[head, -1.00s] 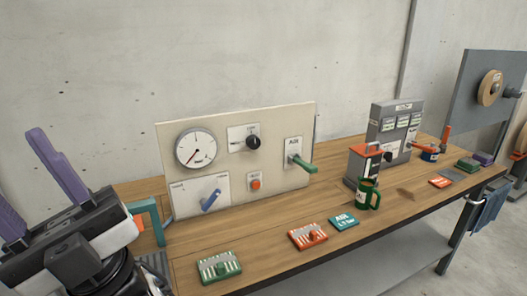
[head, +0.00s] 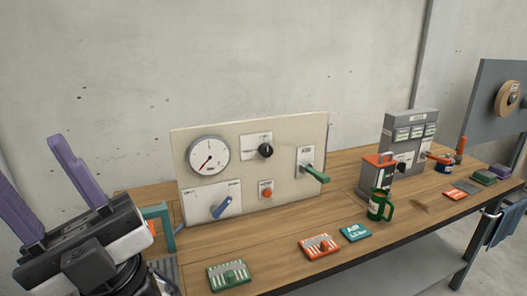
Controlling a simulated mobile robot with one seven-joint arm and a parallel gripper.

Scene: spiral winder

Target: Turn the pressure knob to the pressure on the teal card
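The cream control panel (head: 280,196) stands upright on the wooden bench. A black knob (head: 265,151) on a white plate sits at its upper middle; the plate's marks are too small to read. A round dial gauge (head: 209,156) is at upper left, its needle pointing to the lower left. The teal card (head: 355,232) lies flat on the bench near the front edge; it reads AIR, with a smaller line I cannot read now. My gripper (head: 50,195), with two purple fingers, is at far left, open and empty, apart from the panel.
The panel also bears a blue lever (head: 222,206), an orange button (head: 267,190) and a green-handled AIR lever (head: 316,173) sticking out. Green (head: 229,275) and orange (head: 319,246) blocks lie in front. A green mug (head: 381,204) and grey machine (head: 410,140) stand right. Bench between panel and blocks is clear.

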